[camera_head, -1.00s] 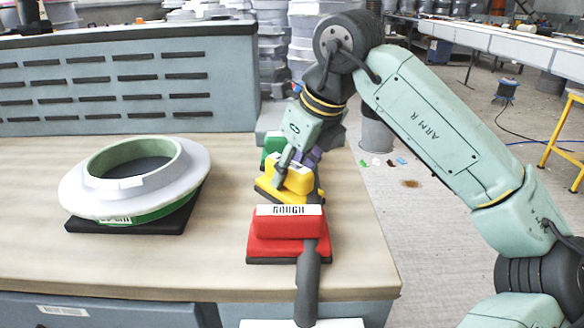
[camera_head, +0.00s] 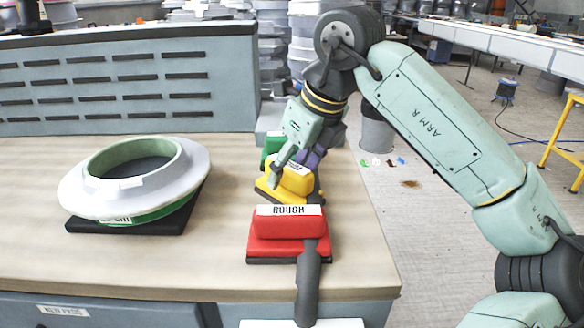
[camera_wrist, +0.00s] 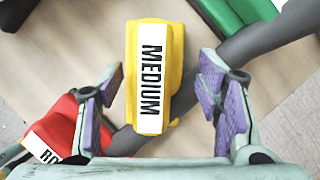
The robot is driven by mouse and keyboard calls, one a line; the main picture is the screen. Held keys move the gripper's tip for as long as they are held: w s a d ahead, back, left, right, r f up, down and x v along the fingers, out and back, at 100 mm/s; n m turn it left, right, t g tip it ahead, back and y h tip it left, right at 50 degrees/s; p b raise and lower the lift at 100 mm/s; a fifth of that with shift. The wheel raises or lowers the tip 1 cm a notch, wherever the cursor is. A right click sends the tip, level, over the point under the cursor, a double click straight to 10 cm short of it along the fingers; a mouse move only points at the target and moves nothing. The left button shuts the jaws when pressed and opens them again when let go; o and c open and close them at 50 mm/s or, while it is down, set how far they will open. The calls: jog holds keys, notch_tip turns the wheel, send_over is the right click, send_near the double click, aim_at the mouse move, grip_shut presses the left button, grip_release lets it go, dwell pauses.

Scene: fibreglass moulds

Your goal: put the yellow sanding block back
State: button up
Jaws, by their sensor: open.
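The yellow sanding block (camera_head: 297,180), labelled MEDIUM, sits on the bench between a red block and a green block. It also shows in the wrist view (camera_wrist: 147,30), upright in the middle of the picture. My gripper (camera_head: 297,168) is over it from above and behind. In the wrist view my gripper (camera_wrist: 160,105) is open, with one purple-padded finger on each side of the block. Gaps show between the pads and the block. The fingers partly hide the block in the head view.
The red block (camera_head: 288,225), labelled ROUGH, stands nearer the front edge; the green block (camera_head: 271,146) is behind. A dark grey bar (camera_head: 308,285) runs along the row's right side. A white ring mould (camera_head: 75,192) lies left. Bench is clear between mould and blocks.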

jog(key=v, duration=1.1)
jog(key=shift+s+d+r, duration=0.1)
jog(key=shift+s+r, duration=0.05)
jog(key=shift+r, duration=0.2)
